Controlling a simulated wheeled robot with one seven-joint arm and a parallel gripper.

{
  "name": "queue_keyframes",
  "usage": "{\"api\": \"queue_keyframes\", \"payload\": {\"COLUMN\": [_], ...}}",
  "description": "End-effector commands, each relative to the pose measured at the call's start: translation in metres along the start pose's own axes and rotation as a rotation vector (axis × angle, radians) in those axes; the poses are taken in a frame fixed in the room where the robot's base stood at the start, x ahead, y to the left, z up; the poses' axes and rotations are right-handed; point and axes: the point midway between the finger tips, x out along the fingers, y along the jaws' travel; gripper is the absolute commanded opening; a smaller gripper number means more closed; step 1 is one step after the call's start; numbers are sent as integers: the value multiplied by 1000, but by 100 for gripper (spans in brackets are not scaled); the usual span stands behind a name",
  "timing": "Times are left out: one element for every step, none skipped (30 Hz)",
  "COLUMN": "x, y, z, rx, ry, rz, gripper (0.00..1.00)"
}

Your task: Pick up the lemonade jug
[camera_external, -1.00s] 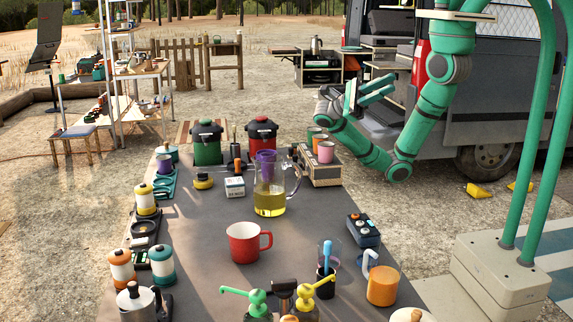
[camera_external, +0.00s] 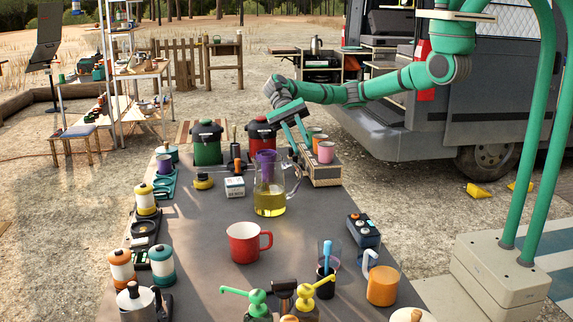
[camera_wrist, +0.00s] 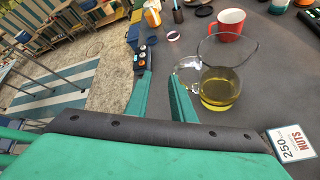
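The lemonade jug (camera_external: 270,200) is clear glass with yellow liquid in its bottom. It stands upright on the grey table, its handle on the right in the external view. In the wrist view the jug (camera_wrist: 220,90) is right of the fingers, its handle pointing left toward the right finger's tip. My gripper (camera_external: 301,146) is above and behind the jug, near the right table edge. In the wrist view my gripper (camera_wrist: 161,80) is open, its two fingers apart with nothing gripped. I cannot tell whether a finger touches the handle.
A purple cup (camera_external: 265,157) shows behind the jug's top. A wooden crate (camera_external: 322,172) with cups stands right of it. Red (camera_external: 262,135) and green (camera_external: 207,145) canisters stand behind.

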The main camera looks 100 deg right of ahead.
Motion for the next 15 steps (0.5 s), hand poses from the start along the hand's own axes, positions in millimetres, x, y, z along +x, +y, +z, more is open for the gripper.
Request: {"api": "queue_keyframes", "payload": {"x": [-6,-8,-11,-13,-14,-14,-13,-12,-9,-6,-3,2,7,12,18], "y": [-12,-16,-22,-25,-27,-30,-30,-31,-31,-31,-31,-32,-32,-32,-32], "z": [0,0,0,0,0,0,0,0,0,0,0,0,-1,-1,-1], "rx": [-26,-42,-56,-66,-73,-79,-83,-84,-85,-85,-85,-84,-85,-85,-85], "ry": [24,35,45,52,57,61,62,62,62,62,62,62,62,61,61], "rz": [-34,-49,-64,-74,-81,-87,-89,-90,-90,-89,-88,-88,-88,-88,-87], "gripper": [22,22,22,22,22,22,22,22,22,22,22,22,22,22,22]}}
